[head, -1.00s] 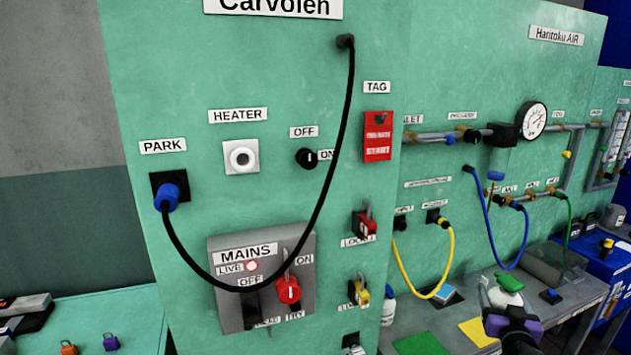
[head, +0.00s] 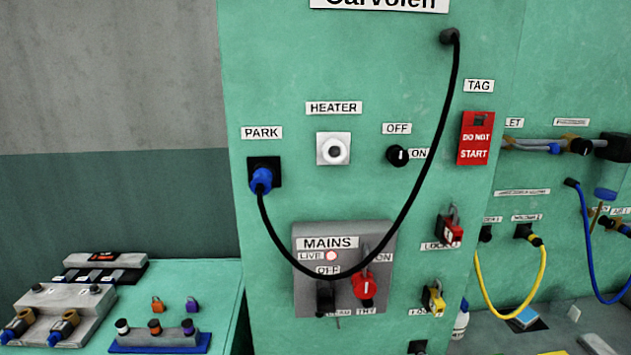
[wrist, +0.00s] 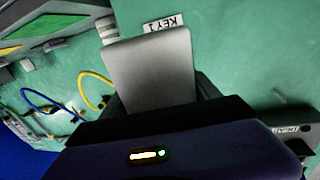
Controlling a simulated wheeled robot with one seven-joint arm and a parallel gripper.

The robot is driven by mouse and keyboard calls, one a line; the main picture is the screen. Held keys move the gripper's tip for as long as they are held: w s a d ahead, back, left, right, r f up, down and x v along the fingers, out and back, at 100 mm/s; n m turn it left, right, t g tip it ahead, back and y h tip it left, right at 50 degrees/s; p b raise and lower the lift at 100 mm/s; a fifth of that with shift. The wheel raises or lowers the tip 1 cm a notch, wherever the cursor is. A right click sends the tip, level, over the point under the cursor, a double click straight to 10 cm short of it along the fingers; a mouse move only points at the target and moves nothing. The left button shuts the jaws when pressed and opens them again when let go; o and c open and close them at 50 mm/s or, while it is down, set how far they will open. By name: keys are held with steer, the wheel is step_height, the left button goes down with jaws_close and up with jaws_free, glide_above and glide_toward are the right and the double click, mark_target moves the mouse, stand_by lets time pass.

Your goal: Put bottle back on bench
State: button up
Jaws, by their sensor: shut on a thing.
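My gripper (wrist: 150,55) shows only in the wrist view, where a broad grey finger fills the middle and hides most of what it holds. It is shut on a bottle, of which a white ribbed part (wrist: 107,29) sticks out past the finger's left edge. The bench (head: 485,338) shows at the lower right in the head view, beside the green cabinet. Another white bottle (head: 461,320) stands on it, partly hidden by the cabinet edge. The held bottle and my gripper are out of the head view.
The green cabinet (head: 280,180) carries a hanging black cable (head: 407,215), the mains box (head: 303,262) and padlocks (head: 450,230). Yellow (head: 510,312) and blue hoses (head: 588,240) hang over the bench. A side table (head: 225,290) at left holds several small items.

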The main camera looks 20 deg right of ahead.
steer(key=s+a+f+n+t+y, duration=0.1)
steer(key=s+a+f+n+y, duration=0.2)
steer(key=a, duration=0.7)
steer(key=s+a+f+n+y, duration=0.1)
steer(key=s+a+f+y, duration=0.15)
steer(key=s+a, duration=0.45)
step_height(320, 180, down, 7)
steer(key=w+a+y+b, duration=0.1)
steer(key=w+a+b, duration=0.1)
steer(key=b, duration=0.5)
steer(key=shift+a+n, duration=0.15)
steer(key=shift+n, duration=0.15)
steer(key=shift+w, duration=0.1)
